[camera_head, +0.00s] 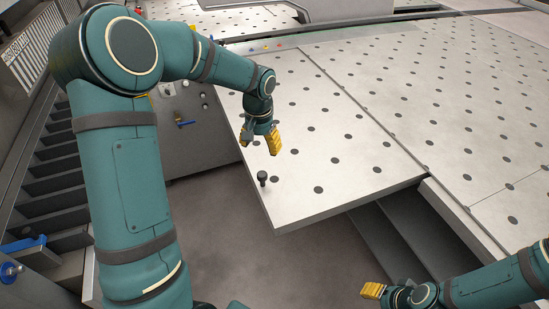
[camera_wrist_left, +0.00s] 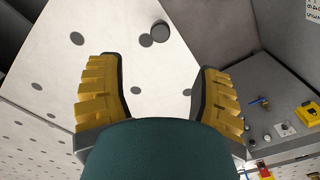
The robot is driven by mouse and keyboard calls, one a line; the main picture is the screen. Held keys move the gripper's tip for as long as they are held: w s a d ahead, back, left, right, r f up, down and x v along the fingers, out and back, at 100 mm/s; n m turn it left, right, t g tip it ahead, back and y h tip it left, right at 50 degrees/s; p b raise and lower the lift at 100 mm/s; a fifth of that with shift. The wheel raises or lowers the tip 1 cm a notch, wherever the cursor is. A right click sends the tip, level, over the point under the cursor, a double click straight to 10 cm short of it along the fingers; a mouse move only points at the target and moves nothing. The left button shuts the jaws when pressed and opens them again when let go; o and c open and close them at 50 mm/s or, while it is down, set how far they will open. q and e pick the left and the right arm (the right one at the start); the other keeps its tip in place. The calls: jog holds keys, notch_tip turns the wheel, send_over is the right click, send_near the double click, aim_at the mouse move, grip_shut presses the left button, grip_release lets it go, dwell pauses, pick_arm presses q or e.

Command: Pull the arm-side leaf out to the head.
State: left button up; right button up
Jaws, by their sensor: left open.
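The arm-side leaf (camera_head: 330,165) is a pale flat panel with dark round spots, in the middle of the head view. Its near end overhangs the floor. A dark upright knob (camera_head: 262,178) stands on it close to its left near corner. My left gripper (camera_head: 274,143) is over the leaf's left edge, a little beyond the knob. In the left wrist view its yellow fingers (camera_wrist_left: 160,72) are spread and empty. The knob (camera_wrist_left: 160,33) shows ahead of them, apart from both. My right gripper (camera_head: 372,291) is at the lower right, only partly visible; its opening is unclear.
A wider spotted table (camera_head: 450,90) lies to the right of the leaf, with a dark recess (camera_head: 390,235) by its near edge. A grey cabinet (camera_head: 200,135) with a blue handle stands left of the leaf. Bare floor (camera_head: 240,240) lies in front.

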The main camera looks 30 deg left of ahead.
aim_at(262, 174)
pick_arm(q)
notch_tip(262, 174, down, 13)
jog(key=shift+w+f, duration=0.1)
dwell(0.6)
grip_shut()
